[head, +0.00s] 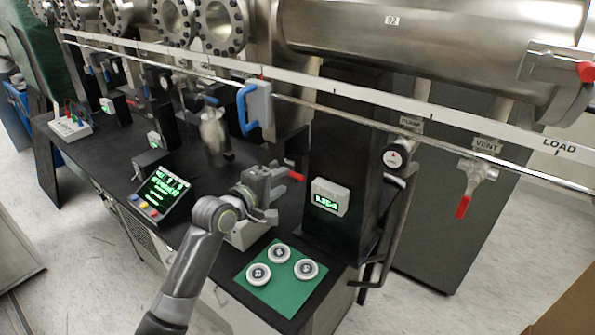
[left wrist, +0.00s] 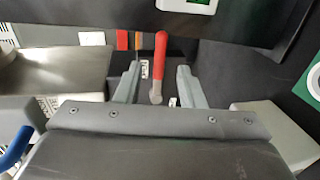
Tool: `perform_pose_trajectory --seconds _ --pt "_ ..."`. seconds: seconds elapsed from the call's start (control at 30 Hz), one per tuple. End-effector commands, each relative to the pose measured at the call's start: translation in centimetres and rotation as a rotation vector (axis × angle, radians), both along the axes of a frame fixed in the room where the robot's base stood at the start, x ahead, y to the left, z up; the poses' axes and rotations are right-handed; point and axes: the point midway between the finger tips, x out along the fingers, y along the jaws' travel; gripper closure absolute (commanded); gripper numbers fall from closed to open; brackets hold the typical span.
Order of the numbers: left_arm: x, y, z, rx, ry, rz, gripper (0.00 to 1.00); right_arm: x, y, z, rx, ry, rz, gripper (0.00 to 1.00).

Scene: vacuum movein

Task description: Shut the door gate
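A red lever handle (head: 295,175) sits low over the black bench, left of the black column; I cannot tell for sure that it works the door gate. In the left wrist view the red handle (left wrist: 160,55) stands between my two fingers, with a grey lower end. My left gripper (head: 280,191) is open, its fingers on either side of the handle; it also shows in the left wrist view (left wrist: 158,78). Gaps show between the handle and both fingers. The gate itself cannot be made out. My right gripper is not in view.
A blue handle (head: 243,108) sits on the long rail above the bench. A black column (head: 340,150) with a lit gauge (head: 330,197) stands right of the gripper. A green mat (head: 287,297) with three round weights lies in front. A lit screen (head: 164,190) stands left.

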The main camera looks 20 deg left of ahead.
Motion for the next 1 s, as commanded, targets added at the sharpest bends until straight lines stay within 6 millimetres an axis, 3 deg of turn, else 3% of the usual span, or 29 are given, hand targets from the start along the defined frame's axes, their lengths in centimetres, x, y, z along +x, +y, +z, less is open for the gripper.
perform_pose_trajectory --seconds 0.3,0.5,0.97,1.0 --pt "4.6 -1.7 -0.9 -0.001 0.001 0.000 0.65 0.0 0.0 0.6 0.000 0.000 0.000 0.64" --pt "6.5 -2.3 -1.3 0.001 0.001 0.001 0.65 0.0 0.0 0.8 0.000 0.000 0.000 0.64" --pt "7.2 -2.6 -1.6 0.002 -0.001 0.001 0.65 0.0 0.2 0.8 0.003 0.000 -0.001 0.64" --pt "7.2 -2.6 -1.6 0.002 -0.001 0.001 0.69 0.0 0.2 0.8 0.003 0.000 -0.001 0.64"
